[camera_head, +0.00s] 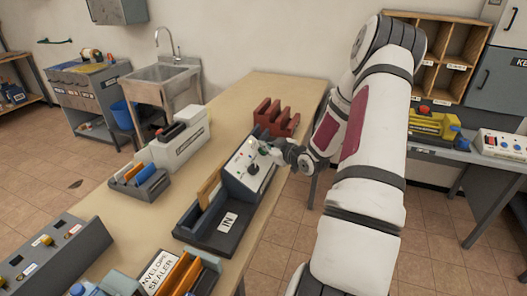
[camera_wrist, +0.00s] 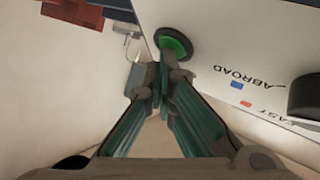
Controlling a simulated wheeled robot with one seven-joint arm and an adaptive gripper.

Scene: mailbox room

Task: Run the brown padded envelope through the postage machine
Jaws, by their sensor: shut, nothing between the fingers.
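The postage machine (camera_head: 238,172) is a grey box with a white sloped panel, on the wooden table. Its dark tray (camera_head: 190,236) with an "IN" sign extends toward the front. The brown padded envelope (camera_head: 209,188) stands on edge in the tray, against the machine's left end. My gripper (camera_head: 264,147) is at the machine's far end, over the panel. In the wrist view the gripper (camera_wrist: 163,76) is shut and empty. Its tips are right beside a green button (camera_wrist: 174,42); I cannot tell whether they touch it. A black knob (camera_wrist: 304,97) and "ABROAD" lettering show on the panel.
A red rack (camera_head: 277,118) stands behind the machine. A white device (camera_head: 182,140) and a grey organiser (camera_head: 142,185) are to the left. An envelope sealer (camera_head: 160,272) is at the front. Bare table (camera_head: 130,220) lies between them.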

